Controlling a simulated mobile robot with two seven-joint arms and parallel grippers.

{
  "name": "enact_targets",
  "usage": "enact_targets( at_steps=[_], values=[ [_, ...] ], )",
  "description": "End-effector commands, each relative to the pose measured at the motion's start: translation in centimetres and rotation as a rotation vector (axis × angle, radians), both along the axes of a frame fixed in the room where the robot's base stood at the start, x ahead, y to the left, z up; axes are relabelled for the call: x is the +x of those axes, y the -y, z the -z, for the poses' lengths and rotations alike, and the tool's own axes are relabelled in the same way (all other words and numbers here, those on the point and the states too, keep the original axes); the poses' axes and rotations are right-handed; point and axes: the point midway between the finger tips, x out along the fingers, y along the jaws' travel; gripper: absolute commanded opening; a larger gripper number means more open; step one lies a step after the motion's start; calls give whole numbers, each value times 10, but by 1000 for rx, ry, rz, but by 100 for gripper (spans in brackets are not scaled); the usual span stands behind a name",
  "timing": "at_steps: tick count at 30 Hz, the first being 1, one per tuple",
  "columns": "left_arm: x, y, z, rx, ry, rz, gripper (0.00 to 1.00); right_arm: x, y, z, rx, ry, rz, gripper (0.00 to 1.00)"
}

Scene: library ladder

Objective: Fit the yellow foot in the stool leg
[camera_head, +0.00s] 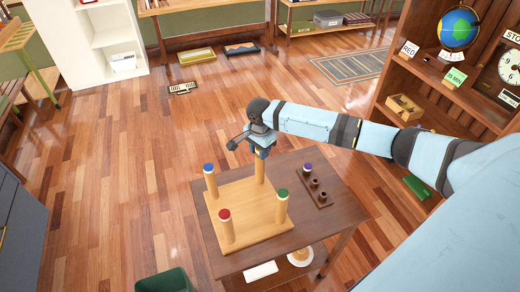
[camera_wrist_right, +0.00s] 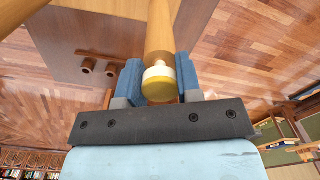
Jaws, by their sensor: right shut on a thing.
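The wooden stool (camera_head: 243,222) lies upside down on the brown table (camera_head: 300,232), its legs pointing up. Three legs carry a blue foot (camera_head: 208,168), a red foot (camera_head: 224,214) and a green foot (camera_head: 282,192), each above a white band. My right gripper (camera_head: 262,152) is at the top of the back leg (camera_head: 260,172). In the right wrist view its blue fingers are shut on the yellow foot (camera_wrist_right: 160,89). The foot lines up with the leg (camera_wrist_right: 160,30), a white band between them; how deep it sits cannot be told. My left gripper is not in view.
A dark rack (camera_head: 318,190) on the table's right holds a purple-topped foot (camera_head: 307,168) beside empty holders. A green bin (camera_head: 165,283) stands on the floor at the front left. A bookcase (camera_head: 400,75) stands at the right. The floor left of the table is clear.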

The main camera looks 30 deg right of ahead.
Motion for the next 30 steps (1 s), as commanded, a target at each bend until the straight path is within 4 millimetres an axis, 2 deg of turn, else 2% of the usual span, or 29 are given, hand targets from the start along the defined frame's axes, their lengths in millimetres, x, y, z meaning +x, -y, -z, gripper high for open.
enact_targets(
  at_steps=[1,9,10,13,14,20,23,30],
  values=[
    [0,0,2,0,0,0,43,-7,-4,13,1,-20,-3,11],
    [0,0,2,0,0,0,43,-7,-4,14,3,-20,-3,11],
    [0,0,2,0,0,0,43,-7,-4,14,3,-20,-3,35],
    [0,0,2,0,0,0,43,-7,-4,14,3,-21,-3,58],
    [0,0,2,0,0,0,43,-7,-4,14,3,-21,-3,62],
    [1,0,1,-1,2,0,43,-5,-3,9,1,-14,-3,64],
    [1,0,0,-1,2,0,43,-4,-2,8,0,-12,-2,87],
    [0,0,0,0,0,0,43,-4,-2,6,0,-9,-2,88]
  ],
)
